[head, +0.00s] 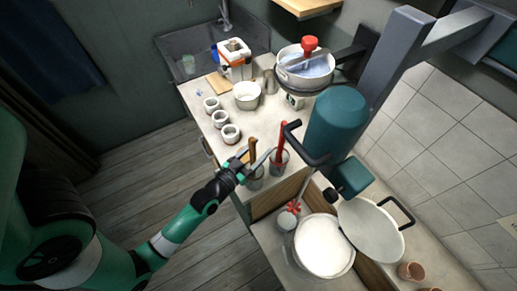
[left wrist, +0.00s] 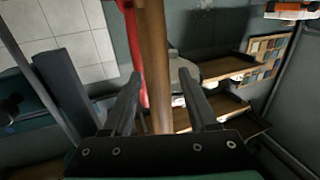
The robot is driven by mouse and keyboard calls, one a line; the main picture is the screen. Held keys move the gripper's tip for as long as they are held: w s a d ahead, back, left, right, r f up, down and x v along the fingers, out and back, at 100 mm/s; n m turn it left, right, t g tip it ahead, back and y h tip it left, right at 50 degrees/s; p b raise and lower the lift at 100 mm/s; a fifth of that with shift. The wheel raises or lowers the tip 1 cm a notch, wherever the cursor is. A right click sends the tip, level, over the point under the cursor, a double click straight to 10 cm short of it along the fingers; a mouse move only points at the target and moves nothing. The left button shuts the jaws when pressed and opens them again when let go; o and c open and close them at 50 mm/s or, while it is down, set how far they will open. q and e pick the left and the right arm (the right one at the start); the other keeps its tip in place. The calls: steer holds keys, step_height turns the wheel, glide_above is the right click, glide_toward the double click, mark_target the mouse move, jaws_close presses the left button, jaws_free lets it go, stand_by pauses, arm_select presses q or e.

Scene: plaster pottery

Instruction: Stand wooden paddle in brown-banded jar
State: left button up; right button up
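The wooden paddle (head: 252,148) stands with its brown handle up in a grey container (head: 254,181) near the counter's front edge. My left gripper (head: 256,163) is at this handle. In the left wrist view, the open fingers (left wrist: 161,95) lie on either side of the wooden handle (left wrist: 154,50), with gaps visible beside it. Three small white jars (head: 231,134) (head: 220,118) (head: 210,104) stand in a row to the upper left; their bands are too small to tell colours surely. My right gripper is not in view.
A red-handled tool (head: 281,138) stands in a second container (head: 279,160) close right of the paddle. A white bowl (head: 246,95) is beyond the jars. A large white-filled bucket (head: 323,246) and a teal machine (head: 336,125) are to the right.

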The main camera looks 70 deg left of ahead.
arm_select(q)
steer(key=b+v, duration=0.6)
steer(key=v, duration=0.5)
steer(key=shift+s, duration=0.3)
steer(key=shift+d, duration=0.1)
stand_by(0.7)
